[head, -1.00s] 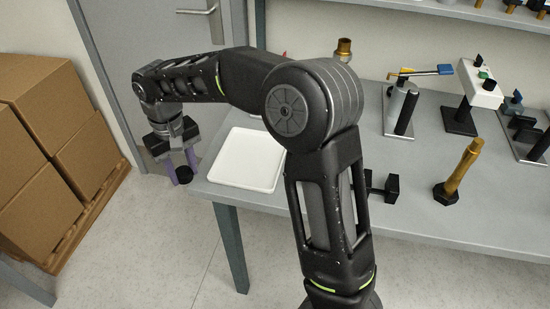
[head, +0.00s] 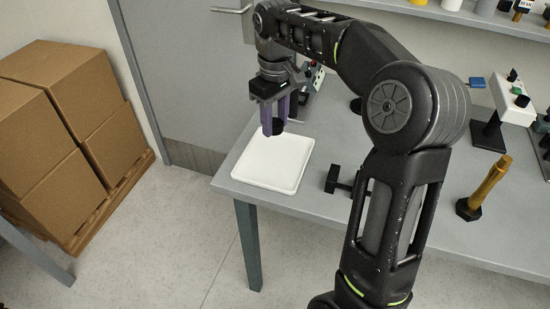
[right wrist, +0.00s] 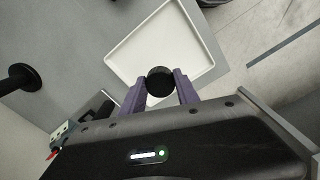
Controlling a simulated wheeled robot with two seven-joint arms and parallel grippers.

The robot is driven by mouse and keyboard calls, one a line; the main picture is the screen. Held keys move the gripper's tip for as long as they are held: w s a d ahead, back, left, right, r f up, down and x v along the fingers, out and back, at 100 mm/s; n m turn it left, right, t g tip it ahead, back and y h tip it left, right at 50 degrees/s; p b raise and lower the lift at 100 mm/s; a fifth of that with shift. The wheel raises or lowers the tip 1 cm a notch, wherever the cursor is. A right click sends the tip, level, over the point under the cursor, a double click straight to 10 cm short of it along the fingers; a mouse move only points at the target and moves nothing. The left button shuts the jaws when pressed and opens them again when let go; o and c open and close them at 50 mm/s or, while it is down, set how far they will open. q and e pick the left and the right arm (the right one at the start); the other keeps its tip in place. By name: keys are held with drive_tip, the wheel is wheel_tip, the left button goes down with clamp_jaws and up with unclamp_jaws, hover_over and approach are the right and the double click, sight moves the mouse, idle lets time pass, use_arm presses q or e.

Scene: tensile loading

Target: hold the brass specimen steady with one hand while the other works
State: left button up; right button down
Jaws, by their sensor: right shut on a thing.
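A brass rod (head: 487,182) stands tilted in the head view, in a black hexagonal base on the right part of the grey table (head: 440,235). My right gripper (head: 279,124), with purple fingers, is far to its left, over the white tray (head: 290,178). It is shut on a small black round piece (head: 278,127). That piece shows as a dark disc between the fingertips in the right wrist view (right wrist: 160,80). Whether it belongs to a brass specimen cannot be told. My left gripper is in neither view.
A black T-shaped part (head: 342,183) lies right of the tray. A white box on a black stand (head: 511,101) is at the back right. My right arm hides much of the table's middle.

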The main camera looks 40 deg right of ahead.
hover_over(275, 160)
drive_tip(key=shift+f, duration=3.15)
drive_tip(key=shift+f, duration=0.15)
wheel_tip(275, 160, down, 4)
drive_tip(key=shift+r, duration=0.25)
drive_tip(key=shift+f, duration=0.15)
drive_tip(key=c, duration=0.9)
unclamp_jaws()
